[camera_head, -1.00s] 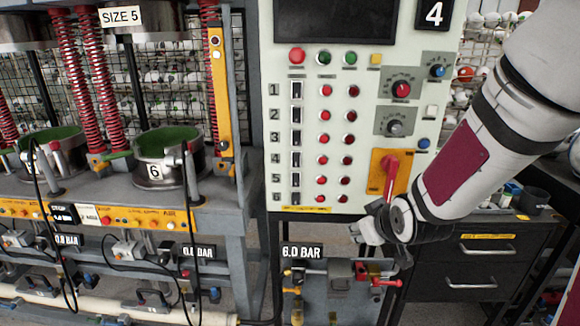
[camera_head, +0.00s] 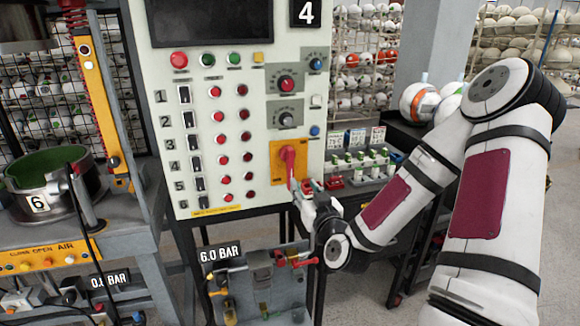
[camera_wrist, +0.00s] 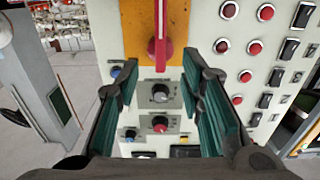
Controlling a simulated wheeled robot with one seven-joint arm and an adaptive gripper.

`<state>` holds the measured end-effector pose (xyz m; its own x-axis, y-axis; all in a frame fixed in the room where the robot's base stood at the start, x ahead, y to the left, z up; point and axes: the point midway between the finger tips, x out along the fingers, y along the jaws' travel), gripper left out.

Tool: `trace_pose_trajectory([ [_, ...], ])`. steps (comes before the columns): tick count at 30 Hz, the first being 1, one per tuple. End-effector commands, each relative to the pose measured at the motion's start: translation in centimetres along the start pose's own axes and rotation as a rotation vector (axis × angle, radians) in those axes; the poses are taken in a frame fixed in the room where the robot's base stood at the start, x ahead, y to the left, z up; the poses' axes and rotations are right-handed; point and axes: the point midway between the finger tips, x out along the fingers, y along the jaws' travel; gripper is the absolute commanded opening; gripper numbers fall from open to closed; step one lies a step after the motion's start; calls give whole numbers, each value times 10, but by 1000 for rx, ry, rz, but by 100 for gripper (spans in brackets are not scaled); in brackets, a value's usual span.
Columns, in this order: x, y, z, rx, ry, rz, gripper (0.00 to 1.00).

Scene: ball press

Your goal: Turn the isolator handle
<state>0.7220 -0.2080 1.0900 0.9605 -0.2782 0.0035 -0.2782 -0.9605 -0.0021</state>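The red isolator handle (camera_head: 290,164) sits on a yellow-orange plate (camera_head: 276,150) at the lower right of the control panel and points downward. In the wrist view the handle (camera_wrist: 159,30) is at the top middle, in front of its plate (camera_wrist: 134,20). My gripper (camera_head: 300,190) is just below the handle in the head view, its fingertips small there. The handle appears just beyond the fingertip gap; whether anything touches cannot be told.
The panel (camera_head: 180,100) carries several buttons, switches and knobs beside the plate. A pneumatic unit (camera_head: 262,280) with a 6.0 BAR sign hangs below. A bench with small fittings (camera_head: 358,165) stands right of the panel, and a press (camera_head: 45,190) stands left.

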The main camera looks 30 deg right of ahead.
Motion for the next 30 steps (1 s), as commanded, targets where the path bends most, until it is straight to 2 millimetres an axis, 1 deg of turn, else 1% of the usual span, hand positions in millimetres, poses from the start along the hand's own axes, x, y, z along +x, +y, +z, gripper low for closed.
trace_pose_trajectory([
  [9, 24, 0, 4, -4, 1, 0, 35],
  [22, 56, 0, 4, -5, 0, 0, 35],
  [23, 60, -1, 4, -3, -1, -1, 35],
  [27, 88, -1, 1, 1, 0, -3, 35],
  [30, 105, -1, 2, 1, -1, -1, 35],
])
